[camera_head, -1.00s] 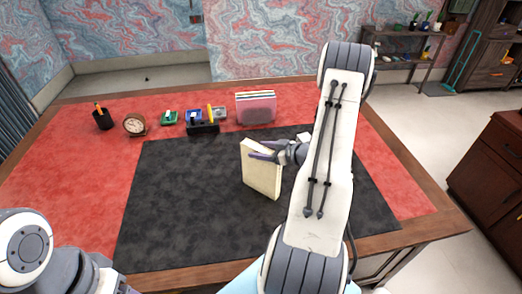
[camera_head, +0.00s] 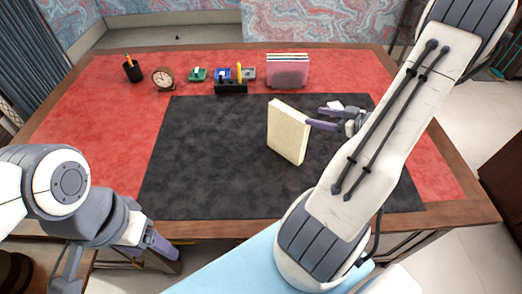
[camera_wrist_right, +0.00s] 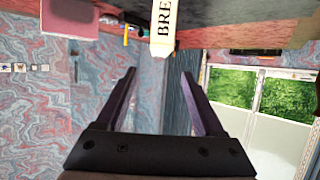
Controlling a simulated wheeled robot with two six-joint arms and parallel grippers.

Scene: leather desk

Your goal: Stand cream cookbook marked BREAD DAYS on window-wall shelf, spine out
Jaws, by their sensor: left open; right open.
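The cream cookbook (camera_head: 288,132) stands upright on the black desk mat (camera_head: 205,150). In the right wrist view its narrow face (camera_wrist_right: 162,30) shows the letters BRE, beyond the fingertips. My right gripper (camera_head: 315,118) is open and empty just right of the book, one finger close to its edge; I cannot tell whether they touch. The open fingers also show in the right wrist view (camera_wrist_right: 160,75). My left gripper (camera_head: 115,255) is open and empty at the desk's front left, away from the book. No window-wall shelf is clearly visible.
Pink-covered books in a holder (camera_head: 288,70), a clock (camera_head: 163,78), a pencil cup (camera_head: 132,70) and a black organizer (camera_head: 230,87) line the desk's back. The mat left of the cookbook is clear. A window (camera_wrist_right: 285,100) shows in the wrist view.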

